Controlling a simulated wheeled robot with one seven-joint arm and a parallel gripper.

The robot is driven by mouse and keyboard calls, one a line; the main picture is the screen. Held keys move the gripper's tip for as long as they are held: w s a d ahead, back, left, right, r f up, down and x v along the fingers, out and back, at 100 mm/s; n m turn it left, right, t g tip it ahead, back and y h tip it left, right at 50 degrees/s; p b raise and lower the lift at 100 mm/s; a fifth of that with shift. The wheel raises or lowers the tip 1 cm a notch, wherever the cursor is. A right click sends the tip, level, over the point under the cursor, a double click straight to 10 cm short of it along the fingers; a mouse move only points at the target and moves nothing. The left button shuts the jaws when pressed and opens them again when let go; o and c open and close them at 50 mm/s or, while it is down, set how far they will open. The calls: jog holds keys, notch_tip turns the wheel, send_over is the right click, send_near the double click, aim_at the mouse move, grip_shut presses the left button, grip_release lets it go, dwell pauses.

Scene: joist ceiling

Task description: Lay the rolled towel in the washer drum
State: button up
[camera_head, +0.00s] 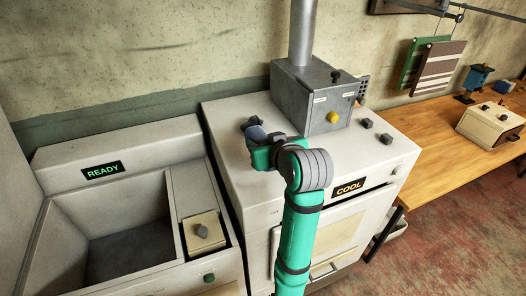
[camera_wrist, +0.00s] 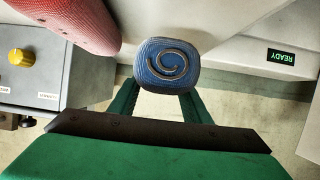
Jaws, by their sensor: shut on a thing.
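The rolled towel (camera_wrist: 166,65) is a blue roll with a spiral end, held between the two green fingers of my gripper (camera_wrist: 160,92) in the wrist view. In the head view my gripper (camera_head: 260,140) is above the top of the white machine marked COOL, with a small bluish part of the towel (camera_head: 256,133) showing at its end. The washer drum (camera_head: 110,212) is the open, empty-looking square tub at the left, below the READY display (camera_head: 101,170). The towel is to the right of the tub and apart from it.
The COOL machine (camera_head: 370,135) carries a grey box (camera_head: 312,92) with a yellow knob and a pipe. A rounded red thing (camera_wrist: 72,22) is close by in the wrist view. A small lidded compartment (camera_head: 203,232) sits right of the tub. A wooden table (camera_head: 430,135) is at right.

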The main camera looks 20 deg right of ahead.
jog(key=shift+w+a+f, duration=0.25)
jog(key=shift+w+f, duration=0.1)
jog(key=shift+w, duration=0.05)
jog(key=f, duration=0.3)
jog(key=shift+w+a, duration=0.2)
jog(key=shift+w, duration=0.05)
jog(key=shift+f, duration=0.35)
jog(key=shift+d, duration=0.2)
jog(key=shift+f, duration=0.1)
jog(key=o, duration=1.1)
jog(key=shift+f, duration=0.1)
jog(key=shift+w, duration=0.15)
jog(key=shift+d, duration=0.15)
